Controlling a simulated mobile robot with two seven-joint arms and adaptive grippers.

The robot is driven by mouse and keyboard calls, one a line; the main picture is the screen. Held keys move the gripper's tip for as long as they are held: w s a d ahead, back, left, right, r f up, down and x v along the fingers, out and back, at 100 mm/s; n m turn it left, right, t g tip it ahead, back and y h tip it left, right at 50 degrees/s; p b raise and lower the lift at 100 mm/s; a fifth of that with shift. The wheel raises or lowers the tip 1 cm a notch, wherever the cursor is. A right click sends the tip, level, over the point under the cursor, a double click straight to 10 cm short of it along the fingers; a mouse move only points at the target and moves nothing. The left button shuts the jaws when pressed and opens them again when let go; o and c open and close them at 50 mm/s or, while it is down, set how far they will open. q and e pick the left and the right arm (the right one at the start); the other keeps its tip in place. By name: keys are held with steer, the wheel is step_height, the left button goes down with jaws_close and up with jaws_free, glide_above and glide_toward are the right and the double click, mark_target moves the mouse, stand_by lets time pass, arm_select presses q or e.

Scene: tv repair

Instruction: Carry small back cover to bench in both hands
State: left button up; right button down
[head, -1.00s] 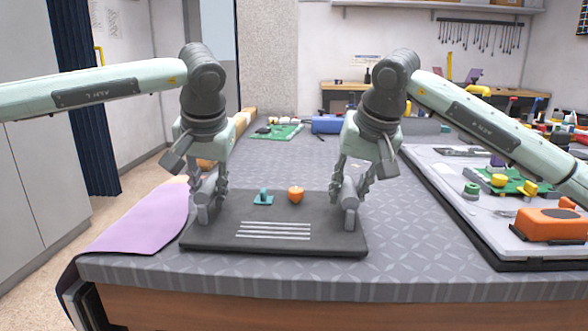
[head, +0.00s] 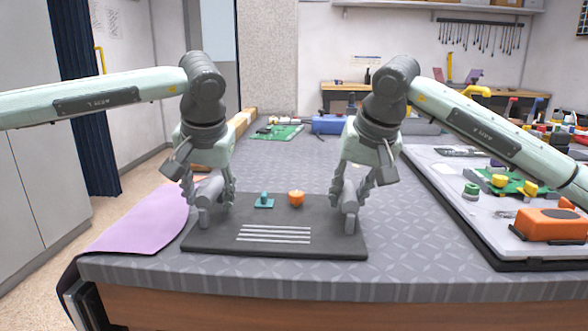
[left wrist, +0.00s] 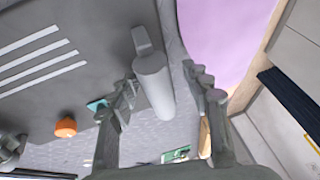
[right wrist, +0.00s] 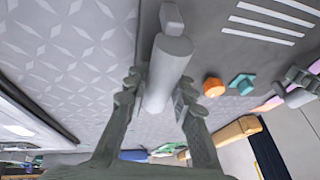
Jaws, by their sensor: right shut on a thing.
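The small back cover (head: 215,236), a dark grey slotted plate with a cylindrical handle at each side, lies flat at the front of the patterned bench (head: 400,275). My left gripper (head: 212,203) is low over the left handle (left wrist: 154,80); the fingers stand on either side of it, with a gap on one side in the left wrist view. My right gripper (head: 350,205) is shut on the right handle (right wrist: 167,75), which lies between its fingers in the right wrist view. The fingertips are partly hidden in the head view.
An orange knob (head: 296,198) and a teal part (head: 264,202) sit at the cover's far side. A purple cloth (head: 145,222) lies to the left. A panel with an orange box (head: 550,224) and several parts occupies the right. A green circuit board (head: 275,132) lies farther back.

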arm_select(q)
steer(key=shift+d, duration=0.15)
arm_select(e)
steer(key=c, duration=1.2)
jaws_free()
steer(key=shift+d+f, duration=0.1)
steer(key=shift+f, duration=0.15)
steer(key=shift+r, duration=0.1)
arm_select(q)
steer(key=shift+o, duration=0.2)
arm_select(e)
steer(key=shift+o, duration=0.3)
arm_select(q)
steer(key=o, duration=0.4)
arm_select(e)
steer(key=o, duration=0.4)
arm_select(q)
steer(key=shift+r, duration=5.55)
arm_select(e)
steer(key=shift+r, duration=5.55)
